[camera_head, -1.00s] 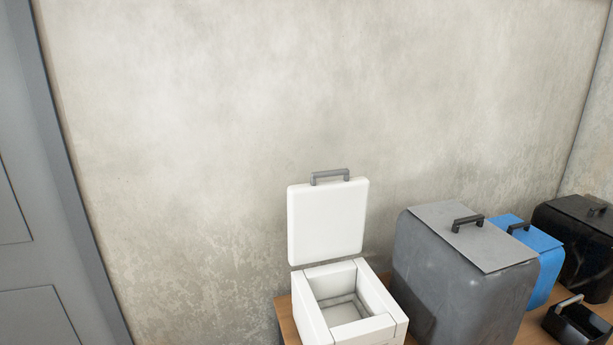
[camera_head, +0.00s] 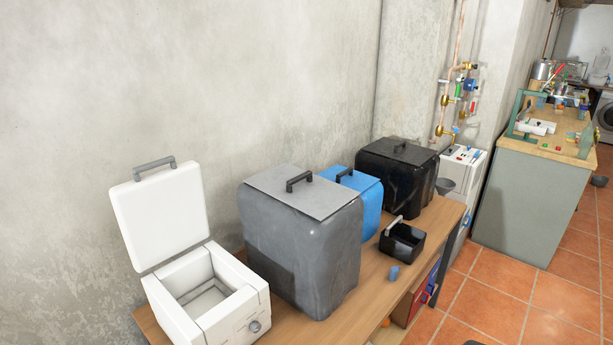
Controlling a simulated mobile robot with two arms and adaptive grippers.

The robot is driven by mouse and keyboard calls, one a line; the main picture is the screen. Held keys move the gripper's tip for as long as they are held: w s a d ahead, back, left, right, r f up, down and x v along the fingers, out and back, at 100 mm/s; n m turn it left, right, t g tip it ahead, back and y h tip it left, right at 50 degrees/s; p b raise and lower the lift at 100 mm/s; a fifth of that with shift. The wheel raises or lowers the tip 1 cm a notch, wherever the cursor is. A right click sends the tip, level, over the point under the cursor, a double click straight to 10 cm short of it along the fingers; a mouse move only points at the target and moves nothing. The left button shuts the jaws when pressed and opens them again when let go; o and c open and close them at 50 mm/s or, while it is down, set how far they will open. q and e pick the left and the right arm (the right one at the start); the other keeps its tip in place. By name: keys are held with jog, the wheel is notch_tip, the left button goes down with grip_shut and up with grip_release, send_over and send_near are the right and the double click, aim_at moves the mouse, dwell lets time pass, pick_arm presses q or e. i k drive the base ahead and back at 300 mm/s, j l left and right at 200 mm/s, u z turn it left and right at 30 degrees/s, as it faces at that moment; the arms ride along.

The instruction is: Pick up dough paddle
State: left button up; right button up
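I cannot make out a dough paddle for certain. A small blue-grey piece (camera_head: 393,272) lies on the wooden table (camera_head: 372,312) in front of the containers; it is too small to identify. A white box (camera_head: 235,315) stands open at the table's left end, its lid (camera_head: 160,219) raised and its inside empty as far as I can see. Neither of my grippers is in view.
A grey lidded bin (camera_head: 305,250), a blue bin (camera_head: 362,200), a black bin (camera_head: 420,180) and a small black handled box (camera_head: 403,243) stand on the table. A green-sided workbench (camera_head: 520,205) stands at right. Tiled floor (camera_head: 490,315) lies between, mostly open.

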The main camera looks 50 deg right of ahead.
aim_at(393, 270)
jog(key=z, duration=2.1)
